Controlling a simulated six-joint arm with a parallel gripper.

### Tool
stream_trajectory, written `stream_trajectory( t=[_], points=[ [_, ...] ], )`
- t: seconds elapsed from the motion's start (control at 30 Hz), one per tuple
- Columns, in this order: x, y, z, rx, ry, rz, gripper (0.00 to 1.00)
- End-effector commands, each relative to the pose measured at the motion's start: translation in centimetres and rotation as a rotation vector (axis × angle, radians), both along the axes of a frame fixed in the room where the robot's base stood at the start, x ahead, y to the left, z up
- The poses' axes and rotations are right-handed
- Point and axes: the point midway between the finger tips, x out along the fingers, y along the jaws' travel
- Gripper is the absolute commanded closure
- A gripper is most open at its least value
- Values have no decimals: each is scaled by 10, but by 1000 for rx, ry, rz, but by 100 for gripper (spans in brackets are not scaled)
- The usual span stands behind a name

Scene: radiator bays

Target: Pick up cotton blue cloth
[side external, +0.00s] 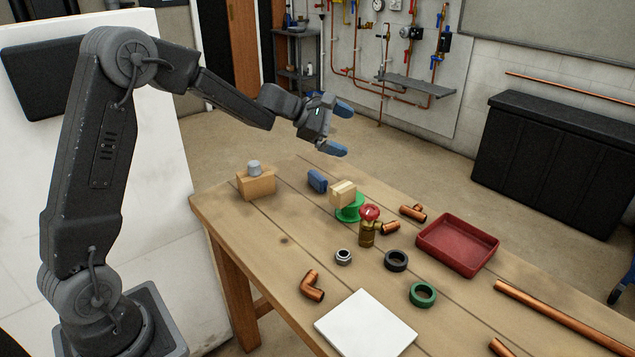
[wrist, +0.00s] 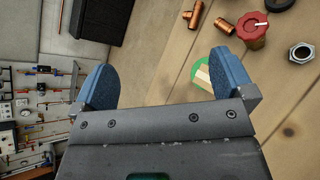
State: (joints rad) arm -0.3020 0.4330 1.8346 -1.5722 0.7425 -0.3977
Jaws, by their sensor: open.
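A small blue bundle (side external: 317,181), which looks like the blue cloth, lies on the wooden table near its far edge, just left of a green round piece. My gripper (side external: 338,128) is open and empty, with two blue fingers spread apart in the air above the far edge of the table. It is above and slightly right of the bundle in the side view, clear of it. In the wrist view the open fingers (wrist: 160,75) show with nothing between them. I cannot make out the bundle in that view.
A beige block (side external: 343,194) sits on the green piece (side external: 350,212), beside the bundle. A wooden block (side external: 257,186) with a grey cup-like part (side external: 254,168) stands left. A red-topped valve (side external: 368,228), copper fittings and a red tray (side external: 457,246) lie further right.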

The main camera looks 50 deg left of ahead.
Motion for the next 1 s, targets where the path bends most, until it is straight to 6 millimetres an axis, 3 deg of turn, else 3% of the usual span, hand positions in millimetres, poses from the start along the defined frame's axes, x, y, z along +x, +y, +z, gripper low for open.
stream_trajectory(
  t=[0.03,0.1,0.2,0.3,0.4,0.57,1.0],
  points=[
    [17,25,-24,-90,31,100,0],
    [35,58,-51,-215,59,240,0],
    [50,101,-91,-372,89,419,0],
    [56,134,-124,-489,110,560,0],
    [58,154,-146,-563,120,647,0],
    [57,165,-162,-603,125,695,0],
    [57,164,-214,-601,126,693,0]
  ],
)
